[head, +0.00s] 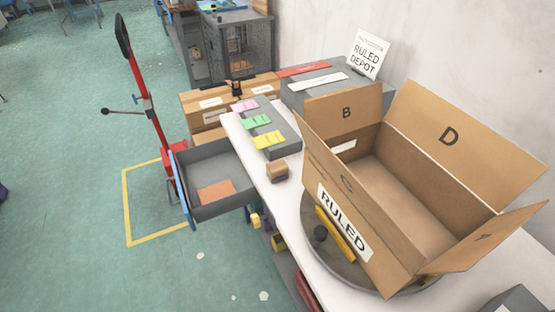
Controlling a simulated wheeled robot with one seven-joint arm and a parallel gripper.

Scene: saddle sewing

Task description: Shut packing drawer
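The packing drawer (240,199) stands pulled out from under the white table, towards the left in the head view. It is a grey open tray with a blue front panel (180,188) at its left end. A flat orange-brown piece (216,191) lies on its floor. The drawer's right end meets the table's edge. My gripper is not in this view, so I cannot see where it is relative to the drawer or whether it is open.
A red post (146,95) with a black top stands just behind the drawer front. An open carton marked RULED (375,190) sits on a round turntable (350,270) on the white table (285,195). A small brown block (277,171) lies near the table's edge.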

